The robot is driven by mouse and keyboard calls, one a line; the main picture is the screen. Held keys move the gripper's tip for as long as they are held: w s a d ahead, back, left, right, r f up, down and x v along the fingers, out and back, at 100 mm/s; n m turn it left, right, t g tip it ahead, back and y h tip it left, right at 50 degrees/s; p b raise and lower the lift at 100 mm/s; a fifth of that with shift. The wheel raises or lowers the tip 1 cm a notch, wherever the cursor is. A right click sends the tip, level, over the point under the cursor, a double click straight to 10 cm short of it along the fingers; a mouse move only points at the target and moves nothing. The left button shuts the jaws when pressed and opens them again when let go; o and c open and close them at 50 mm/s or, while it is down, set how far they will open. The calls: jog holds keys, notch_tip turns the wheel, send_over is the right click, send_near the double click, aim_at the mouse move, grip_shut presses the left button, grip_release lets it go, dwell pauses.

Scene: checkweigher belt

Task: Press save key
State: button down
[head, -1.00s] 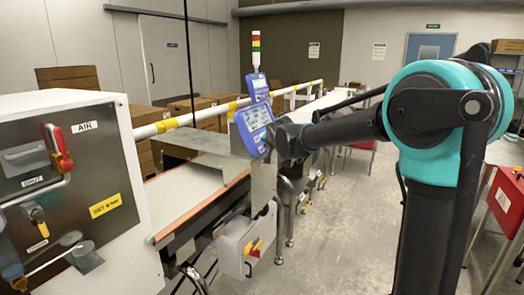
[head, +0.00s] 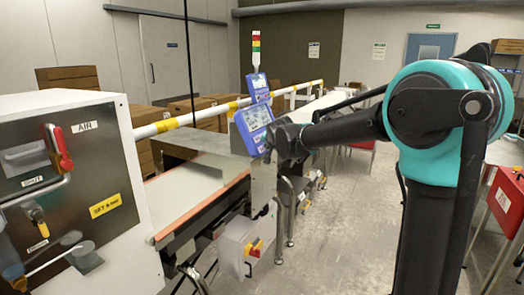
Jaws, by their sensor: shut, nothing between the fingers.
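A blue-framed control panel (head: 254,127) with a lit screen stands tilted beside the checkweigher belt, near the middle of the head view. A smaller blue unit (head: 258,86) is above it. The save key is too small to make out. My gripper (head: 273,140) is at the right edge of the panel, at the end of my arm. It is shut and empty. Its fingertips are small and partly hidden, and I cannot tell whether they touch the panel.
The belt (head: 195,200) runs beside the panel. A white cabinet with a red-handled valve (head: 58,147) fills the left. A yellow-white rail (head: 190,120) crosses behind. A switch box (head: 240,243) hangs below. Grey floor (head: 345,230) is open between the belt and my arm.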

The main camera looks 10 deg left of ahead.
jog(key=shift+a, duration=0.1)
jog(key=shift+w+a+f, duration=0.1)
jog(key=shift+a+f, duration=0.1)
jog(key=shift+a, duration=0.1)
jog(key=shift+w+a+f, duration=0.15)
jog(key=shift+a+f, duration=0.05)
jog(key=shift+a, duration=0.15)
dwell(1.0)
jog(key=shift+d+r, duration=0.1)
jog(key=shift+d, duration=0.05)
jog(key=shift+s+d+r, duration=0.25)
jog(key=shift+d+r, duration=0.05)
jog(key=shift+d, duration=0.25)
jog(key=shift+s+d+r, duration=0.25)
jog(key=shift+d+r, duration=0.15)
jog(key=shift+d, duration=0.3)
jog(key=shift+s+d+r, duration=0.3)
jog(key=shift+d+r, duration=0.05)
jog(key=shift+d, duration=0.35)
jog(key=shift+s+d+r, duration=0.25)
jog(key=shift+d+r, duration=0.15)
jog(key=shift+d, duration=0.3)
jog(key=s+d+r, duration=0.1)
jog(key=d+r, duration=0.1)
jog(key=d, duration=0.3)
jog(key=shift+s+r, duration=0.35)
jog(key=shift+s, duration=0.05)
